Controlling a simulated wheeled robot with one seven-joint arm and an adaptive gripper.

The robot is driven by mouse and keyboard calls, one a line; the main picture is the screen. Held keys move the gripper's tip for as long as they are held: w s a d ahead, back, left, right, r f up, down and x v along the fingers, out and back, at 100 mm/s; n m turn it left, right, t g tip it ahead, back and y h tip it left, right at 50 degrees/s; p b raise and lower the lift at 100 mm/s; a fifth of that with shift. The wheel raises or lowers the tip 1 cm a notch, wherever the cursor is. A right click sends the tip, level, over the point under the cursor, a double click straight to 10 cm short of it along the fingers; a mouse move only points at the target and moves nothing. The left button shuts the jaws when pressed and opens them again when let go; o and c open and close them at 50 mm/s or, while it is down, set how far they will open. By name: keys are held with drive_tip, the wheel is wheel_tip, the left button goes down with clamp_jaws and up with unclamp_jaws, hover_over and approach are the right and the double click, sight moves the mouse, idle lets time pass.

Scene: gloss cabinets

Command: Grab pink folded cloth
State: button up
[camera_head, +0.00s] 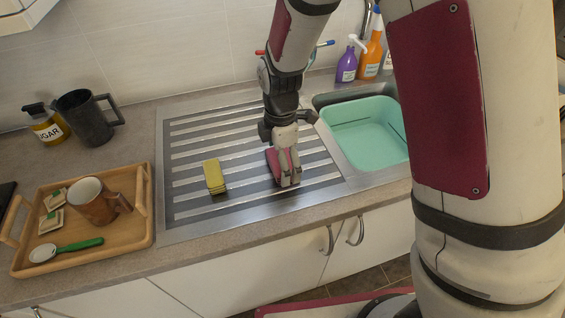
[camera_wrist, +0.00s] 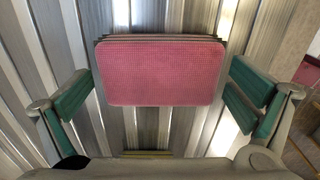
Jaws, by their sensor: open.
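The pink folded cloth (camera_head: 273,163) lies on the ribbed metal drainboard, partly hidden behind my gripper in the head view. In the wrist view the cloth (camera_wrist: 163,72) is a flat pink rectangle with several folded layers showing along its far edge. My gripper (camera_head: 288,183) points down at the cloth. In the wrist view my gripper (camera_wrist: 160,98) is open, with one green-padded finger on each side of the cloth. Gaps show between both fingers and the cloth, so neither touches it.
A yellow folded cloth (camera_head: 214,177) lies left on the drainboard (camera_head: 190,140). A teal basin (camera_head: 365,135) sits in the sink at right. A wooden tray (camera_head: 140,215) with a brown mug (camera_head: 97,203) stands at left. Spray bottles (camera_head: 371,50) stand behind the sink.

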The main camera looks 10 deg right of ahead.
drive_tip(key=c, duration=1)
